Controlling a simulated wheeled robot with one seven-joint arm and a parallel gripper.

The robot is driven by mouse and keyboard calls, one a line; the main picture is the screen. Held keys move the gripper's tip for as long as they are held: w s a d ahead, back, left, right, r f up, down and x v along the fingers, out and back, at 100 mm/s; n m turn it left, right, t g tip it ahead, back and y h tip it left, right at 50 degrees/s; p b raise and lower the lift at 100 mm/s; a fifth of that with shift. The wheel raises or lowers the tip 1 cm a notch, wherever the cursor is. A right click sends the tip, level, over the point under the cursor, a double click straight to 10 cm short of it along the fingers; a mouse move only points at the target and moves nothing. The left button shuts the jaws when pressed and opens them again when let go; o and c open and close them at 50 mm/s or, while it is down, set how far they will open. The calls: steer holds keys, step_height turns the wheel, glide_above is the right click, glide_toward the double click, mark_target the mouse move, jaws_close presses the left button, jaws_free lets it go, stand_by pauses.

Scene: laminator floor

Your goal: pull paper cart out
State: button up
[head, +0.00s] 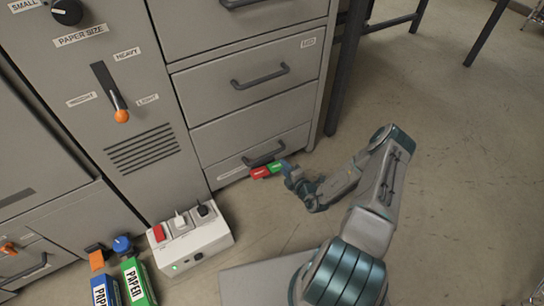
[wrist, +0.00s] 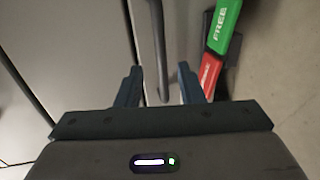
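The paper cart appears to be the low grey front (head: 292,141) at the bottom of the cabinet; its small label is too blurred to read. It has a dark bar handle (head: 262,156), and its front sits flush with the cabinet. A red and green pedal (head: 267,170) sticks out at its foot; the green part (wrist: 226,30) reads FREE in the wrist view. My gripper (head: 287,170) is low, beside the pedal and close to the handle. In the wrist view my gripper (wrist: 158,84) is open, with the handle (wrist: 161,50) between its fingers; contact cannot be told.
A white box (head: 190,243) with switches stands on the floor at left, near blue and green PAPER packs (head: 136,281). Drawers with handles (head: 260,76) rise above the cart. Dark table legs (head: 345,70) stand behind at right. The floor (head: 450,190) at right is clear.

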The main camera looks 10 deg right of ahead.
mark_target(272, 153)
steer(key=b+x, duration=0.3)
steer(key=x, duration=0.7)
steer(key=shift+w, duration=0.15)
jaws_close()
